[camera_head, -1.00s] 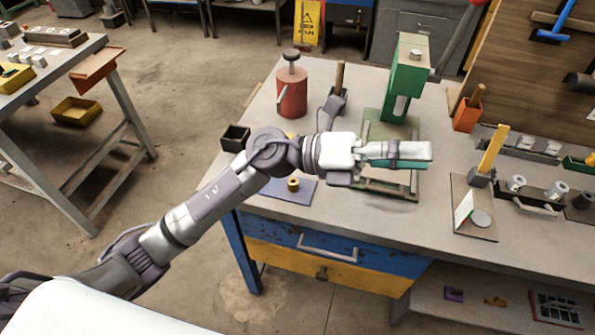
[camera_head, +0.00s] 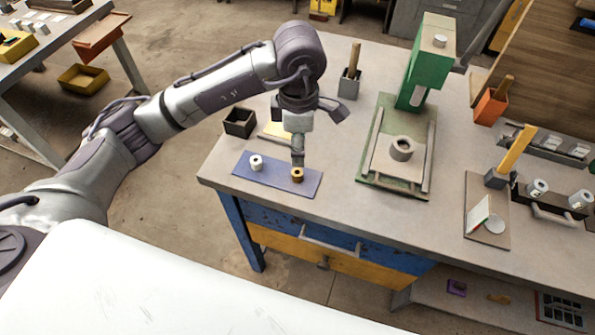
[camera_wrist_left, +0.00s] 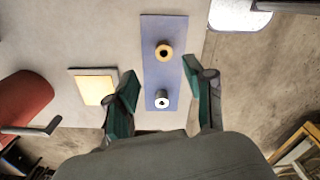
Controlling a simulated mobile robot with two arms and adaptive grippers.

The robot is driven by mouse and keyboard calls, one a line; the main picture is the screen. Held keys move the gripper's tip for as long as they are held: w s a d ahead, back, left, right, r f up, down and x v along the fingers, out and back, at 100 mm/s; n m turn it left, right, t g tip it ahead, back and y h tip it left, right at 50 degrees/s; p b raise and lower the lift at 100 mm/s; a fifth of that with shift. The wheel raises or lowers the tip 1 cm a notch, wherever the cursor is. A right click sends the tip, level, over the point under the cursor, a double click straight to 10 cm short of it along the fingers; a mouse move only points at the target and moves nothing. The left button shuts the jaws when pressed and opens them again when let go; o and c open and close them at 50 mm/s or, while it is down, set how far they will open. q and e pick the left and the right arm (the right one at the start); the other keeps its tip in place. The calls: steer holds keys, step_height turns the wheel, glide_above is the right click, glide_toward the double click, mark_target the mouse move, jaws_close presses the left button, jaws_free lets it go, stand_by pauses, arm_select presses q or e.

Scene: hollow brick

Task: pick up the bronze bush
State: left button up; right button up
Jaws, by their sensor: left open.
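The bronze bush (camera_head: 297,176) is a small golden ring standing on a blue mat (camera_head: 272,183) near the table's front left edge. My left gripper (camera_head: 298,159) points down just above it in the head view, seen edge-on. In the left wrist view my left gripper (camera_wrist_left: 161,72) is open, its two green fingers spread apart. The bronze bush (camera_wrist_left: 158,56) lies beyond the fingertips, with nothing between the fingers touching it. A pale silver bush (camera_head: 256,163) stands left of it on the mat; it also shows in the wrist view (camera_wrist_left: 161,104). My right gripper is not in view.
A dark open box (camera_head: 239,123) stands behind the mat. A green press (camera_head: 430,60) holds a grey hollow cylinder (camera_head: 401,155) on its base to the right. The table's front edge is close to the mat.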

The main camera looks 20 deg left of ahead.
mark_target(299, 170)
arm_select(q)
step_height(299, 170, down, 3)
steer(key=shift+r, duration=0.1)
steer(key=f, duration=0.1)
steer(key=f+p, duration=0.2)
steer(key=f, duration=0.1)
steer(key=shift+s+d+f, duration=0.1)
steer(key=shift+s+d, duration=0.05)
steer(key=shift+s, duration=0.15)
steer(key=shift+f, duration=0.55)
jaws_close()
